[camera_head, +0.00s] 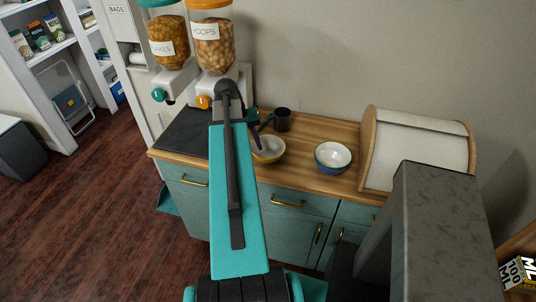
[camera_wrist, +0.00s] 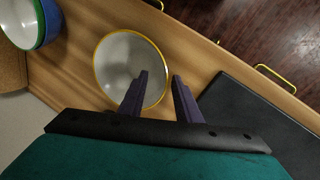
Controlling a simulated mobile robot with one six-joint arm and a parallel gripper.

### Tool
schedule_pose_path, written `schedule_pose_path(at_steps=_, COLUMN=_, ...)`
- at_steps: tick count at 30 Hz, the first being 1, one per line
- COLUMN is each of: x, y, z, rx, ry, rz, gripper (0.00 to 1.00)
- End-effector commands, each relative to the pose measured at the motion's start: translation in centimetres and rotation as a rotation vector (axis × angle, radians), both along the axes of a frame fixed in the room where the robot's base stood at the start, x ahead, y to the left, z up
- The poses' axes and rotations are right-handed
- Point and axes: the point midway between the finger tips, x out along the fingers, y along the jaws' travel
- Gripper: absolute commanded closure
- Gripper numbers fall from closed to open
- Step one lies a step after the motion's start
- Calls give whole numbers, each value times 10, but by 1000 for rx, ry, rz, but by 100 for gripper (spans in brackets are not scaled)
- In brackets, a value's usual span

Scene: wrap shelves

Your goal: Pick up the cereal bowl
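A white bowl with a yellow rim (camera_head: 270,152) stands on the wooden counter. It also shows in the wrist view (camera_wrist: 118,62). A second bowl, blue and green outside and white inside (camera_head: 333,157), stands to its right and shows at the upper left of the wrist view (camera_wrist: 38,22). Which one is the cereal bowl is not marked. My gripper (camera_wrist: 159,75) is open and empty. In the wrist view its left finger overlaps the yellow-rimmed bowl's inside and its right finger lies just outside the rim. Contact cannot be told. My arm hides part of this bowl in the head view.
Two cereal dispensers (camera_head: 212,45) (camera_head: 168,45) stand at the back left, near a dark slab (camera_head: 187,132). A bread box (camera_head: 415,150) bounds the right. Drawers with brass handles (camera_head: 288,204) are below the counter edge.

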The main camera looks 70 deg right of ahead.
Motion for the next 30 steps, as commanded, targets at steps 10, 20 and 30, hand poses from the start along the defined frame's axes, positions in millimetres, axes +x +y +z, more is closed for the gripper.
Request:
schedule_pose_path(at_steps=10, x=-6, y=-1, z=-28, rx=1, ry=0, rz=0, gripper=70)
schedule_pose_path(at_steps=20, x=-7, y=-1, z=-28, rx=0, ry=0, rz=1, gripper=70)
schedule_pose_path(at_steps=30, x=-6, y=-1, z=-28, rx=1, ry=0, rz=2, gripper=75)
